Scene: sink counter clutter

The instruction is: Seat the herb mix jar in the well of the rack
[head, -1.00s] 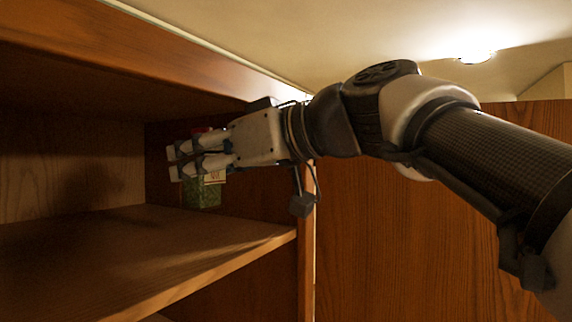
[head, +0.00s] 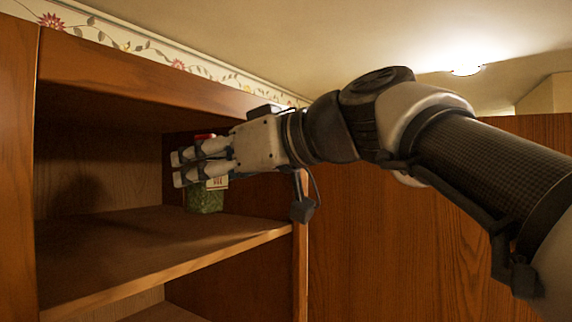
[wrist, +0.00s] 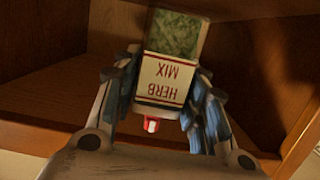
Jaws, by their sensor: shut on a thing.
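The herb mix jar (head: 206,200) has green contents, a white label and a red top. It hangs upright in my gripper (head: 178,168), inside an open wooden cabinet above its shelf. In the wrist view the jar's label (wrist: 163,80) reads upside down between the fingers of my gripper (wrist: 160,88), which are shut on it. The fingers hide part of the jar in the head view. I cannot tell whether its base touches the shelf. No rack or well shows in either view.
The cabinet shelf (head: 150,245) is bare where it shows. The cabinet's top rail (head: 140,75) runs close above my gripper, and its right side wall is close behind the jar. A wooden panel (head: 400,240) stands to the right.

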